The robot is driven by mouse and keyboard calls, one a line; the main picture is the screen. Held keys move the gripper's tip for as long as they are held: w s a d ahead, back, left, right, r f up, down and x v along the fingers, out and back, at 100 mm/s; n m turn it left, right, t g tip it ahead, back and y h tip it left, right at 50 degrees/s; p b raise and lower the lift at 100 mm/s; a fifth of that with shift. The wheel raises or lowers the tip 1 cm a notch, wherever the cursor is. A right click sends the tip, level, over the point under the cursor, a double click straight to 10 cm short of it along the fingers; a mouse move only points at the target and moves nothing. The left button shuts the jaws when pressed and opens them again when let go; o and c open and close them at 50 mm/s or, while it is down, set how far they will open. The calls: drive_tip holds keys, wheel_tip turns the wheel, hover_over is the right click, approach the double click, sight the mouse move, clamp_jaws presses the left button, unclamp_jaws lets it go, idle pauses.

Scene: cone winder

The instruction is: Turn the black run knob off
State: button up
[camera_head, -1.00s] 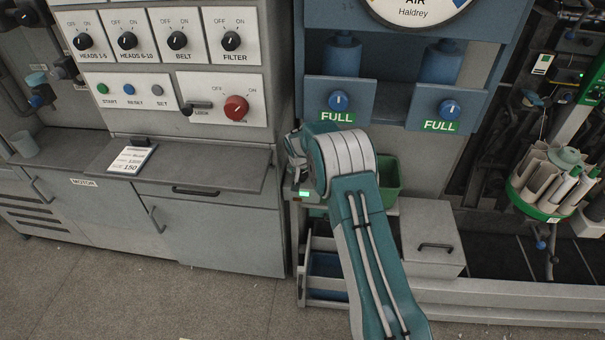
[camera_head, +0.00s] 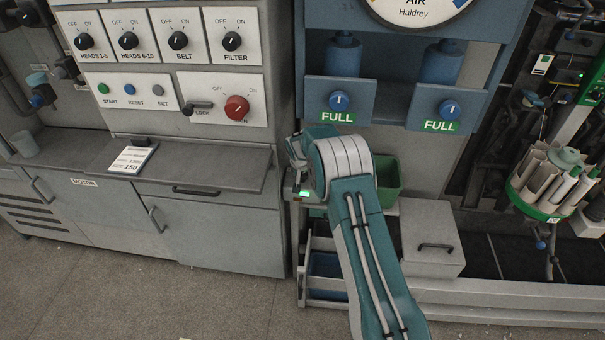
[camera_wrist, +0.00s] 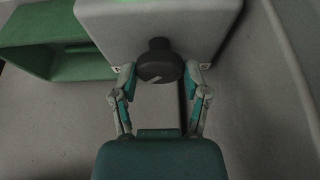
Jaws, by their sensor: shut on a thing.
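The black run knob (camera_wrist: 158,64) shows in the wrist view, on the front of a pale grey box (camera_wrist: 105,18). It is round and dark, with a short pale line near its lower edge. My gripper (camera_wrist: 158,76) has one finger on each side of the knob and is shut on it. In the head view the box's green lit display (camera_head: 304,194) shows beside my teal and white arm. My arm hides my gripper there, and I cannot make out the knob.
A green bin (camera_head: 388,174) stands just right of my wrist; it also shows in the wrist view (camera_wrist: 50,60). A control panel with a red knob (camera_head: 237,108) and several black knobs is at the left. A grey lidded box (camera_head: 430,232) stands below right.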

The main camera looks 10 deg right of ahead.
drive_tip(key=shift+s+f+n, duration=0.1)
drive_tip(key=shift+f+n, duration=0.05)
drive_tip(key=shift+n, duration=0.15)
drive_tip(key=n+y, duration=0.1)
drive_tip(key=n, duration=0.2)
drive_tip(key=shift+y, duration=0.3)
drive_tip(key=shift+d+f+n+y, duration=0.1)
drive_tip(key=shift+n+y, duration=0.35)
drive_tip(key=shift+n, duration=0.75)
drive_tip(key=shift+f+n+y, duration=0.1)
drive_tip(key=shift+n+y, duration=0.35)
drive_tip(key=shift+n, duration=0.75)
drive_tip(key=shift+g, duration=0.3)
drive_tip(key=o, duration=1.1)
drive_tip(key=shift+o, duration=0.2)
drive_tip(key=shift+r, duration=0.15)
drive_tip(key=shift+r, duration=0.1)
